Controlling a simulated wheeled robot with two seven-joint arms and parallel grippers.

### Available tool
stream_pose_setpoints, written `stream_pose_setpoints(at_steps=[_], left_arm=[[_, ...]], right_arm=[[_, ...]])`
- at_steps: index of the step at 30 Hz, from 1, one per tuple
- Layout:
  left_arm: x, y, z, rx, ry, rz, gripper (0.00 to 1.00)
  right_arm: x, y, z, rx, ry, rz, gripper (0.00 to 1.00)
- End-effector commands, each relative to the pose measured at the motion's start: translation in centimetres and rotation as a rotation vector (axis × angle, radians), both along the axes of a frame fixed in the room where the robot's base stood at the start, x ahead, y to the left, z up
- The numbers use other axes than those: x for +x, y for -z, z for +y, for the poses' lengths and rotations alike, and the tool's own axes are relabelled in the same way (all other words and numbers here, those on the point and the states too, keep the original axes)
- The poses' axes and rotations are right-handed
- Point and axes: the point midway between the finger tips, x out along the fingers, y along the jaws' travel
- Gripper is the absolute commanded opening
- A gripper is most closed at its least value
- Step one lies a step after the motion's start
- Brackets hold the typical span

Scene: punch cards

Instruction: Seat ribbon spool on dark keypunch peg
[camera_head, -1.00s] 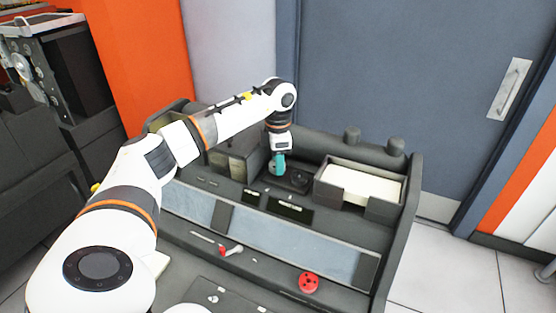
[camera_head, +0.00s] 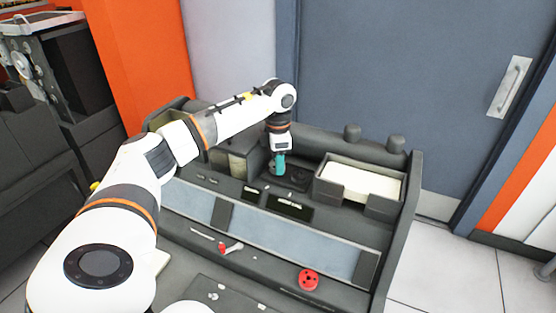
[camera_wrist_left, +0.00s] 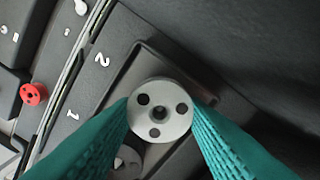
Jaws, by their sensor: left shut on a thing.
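My left gripper (camera_head: 279,170) points down over a dark recessed tray (camera_head: 297,183) at the back of the dark keypunch (camera_head: 330,237). In the left wrist view, its teal fingers are shut on a light grey ribbon spool (camera_wrist_left: 160,92), a round disc with three dark holes around a centre hole. The spool's face is towards the wrist camera. A dark rounded part (camera_wrist_left: 128,160), possibly a peg, shows partly beside and below the spool. I cannot tell whether the spool touches the tray or sits on a peg. My right gripper is not in view.
A red spool-like disc (camera_head: 309,280) lies at the front of the keypunch. A small red-and-white lever (camera_head: 232,248) is left of it. A holder with pale cards (camera_head: 360,181) stands right of the gripper. Raised walls border the back and right.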

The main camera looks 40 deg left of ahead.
Motion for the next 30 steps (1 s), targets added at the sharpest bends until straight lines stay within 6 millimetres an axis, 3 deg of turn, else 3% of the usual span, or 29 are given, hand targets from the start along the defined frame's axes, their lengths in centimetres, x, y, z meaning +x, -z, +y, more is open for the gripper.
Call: stream_pose_setpoints(at_steps=[10, 11, 15, 21, 24, 30], left_arm=[[-0.25, 0.71, -0.16, -0.002, 0.002, 0.014, 0.18], [-0.26, 0.73, -0.18, -0.003, 0.002, 0.015, 0.44], [-0.30, 0.84, -0.21, -0.003, 0.002, 0.017, 0.65], [-0.32, 0.91, -0.26, -0.003, 0.003, 0.019, 0.67], [-0.33, 0.92, -0.29, -0.004, 0.003, 0.019, 0.83], [-0.32, 0.94, -0.32, -0.005, 0.003, 0.019, 0.83]], right_arm=[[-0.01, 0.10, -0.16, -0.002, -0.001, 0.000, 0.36], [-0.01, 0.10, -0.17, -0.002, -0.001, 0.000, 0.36], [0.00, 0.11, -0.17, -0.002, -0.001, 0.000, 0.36], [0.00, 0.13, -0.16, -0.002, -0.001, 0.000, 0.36], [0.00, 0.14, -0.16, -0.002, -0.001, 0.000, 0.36], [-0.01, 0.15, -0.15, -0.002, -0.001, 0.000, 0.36]])
